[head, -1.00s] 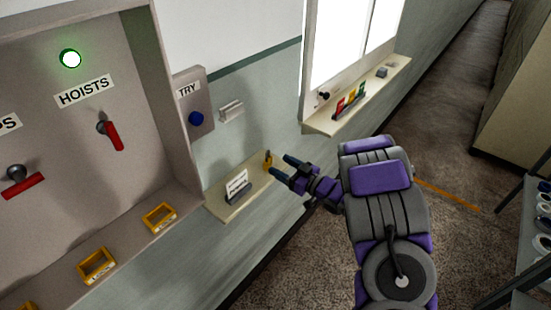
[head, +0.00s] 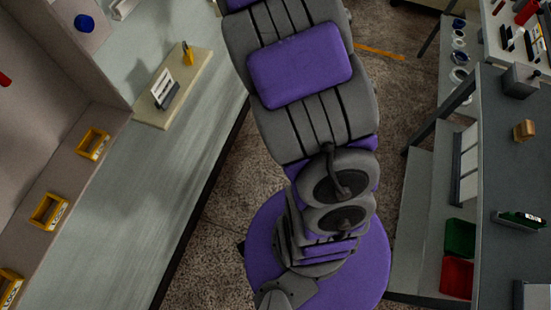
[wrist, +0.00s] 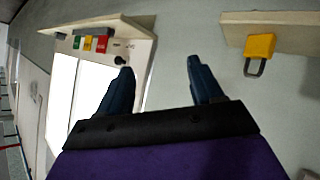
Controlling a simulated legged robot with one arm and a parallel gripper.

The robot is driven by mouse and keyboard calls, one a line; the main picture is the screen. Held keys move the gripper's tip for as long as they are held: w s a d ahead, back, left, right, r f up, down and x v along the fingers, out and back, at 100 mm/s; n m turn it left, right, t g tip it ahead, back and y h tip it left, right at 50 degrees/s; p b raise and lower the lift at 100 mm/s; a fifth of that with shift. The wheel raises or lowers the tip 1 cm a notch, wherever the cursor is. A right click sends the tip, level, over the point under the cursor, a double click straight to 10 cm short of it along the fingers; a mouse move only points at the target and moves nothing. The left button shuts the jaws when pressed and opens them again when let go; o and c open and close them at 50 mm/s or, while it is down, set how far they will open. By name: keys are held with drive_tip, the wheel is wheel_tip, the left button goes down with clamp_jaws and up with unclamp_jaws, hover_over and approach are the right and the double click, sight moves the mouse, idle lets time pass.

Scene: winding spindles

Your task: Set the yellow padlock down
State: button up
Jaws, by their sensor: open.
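My gripper (wrist: 160,72) is open and empty in the wrist view. Its two blue fingers are apart from the padlock, which lies to their right. My gripper is outside the head view; only my arm shows there.
A white sign (head: 161,87) shares the shelf. Yellow lock boxes (head: 93,144) line the panel ledge at left. A grey bench (head: 503,160) stands at right.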

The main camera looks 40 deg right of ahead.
drive_tip(key=s+r+m+g+h, duration=0.3)
drive_tip(key=s+m+g, duration=0.15)
drive_tip(key=s, duration=0.85)
drive_tip(key=s+a+g+y, duration=0.1)
drive_tip(key=s+a+g, duration=0.2)
drive_tip(key=s, duration=0.6)
drive_tip(key=s+a+r+g+y, duration=0.1)
drive_tip(key=s+a+g+y, duration=0.1)
drive_tip(key=s+a, duration=0.6)
drive_tip(key=s+a+g+y, duration=0.1)
drive_tip(key=s+a+g, duration=0.2)
drive_tip(key=s, duration=0.9)
drive_tip(key=a, duration=0.2)
drive_tip(key=shift+s+a+r+n+g+y, duration=0.25)
drive_tip(key=shift+a+r+n+g+y, duration=0.05)
drive_tip(key=shift+n+g, duration=0.05)
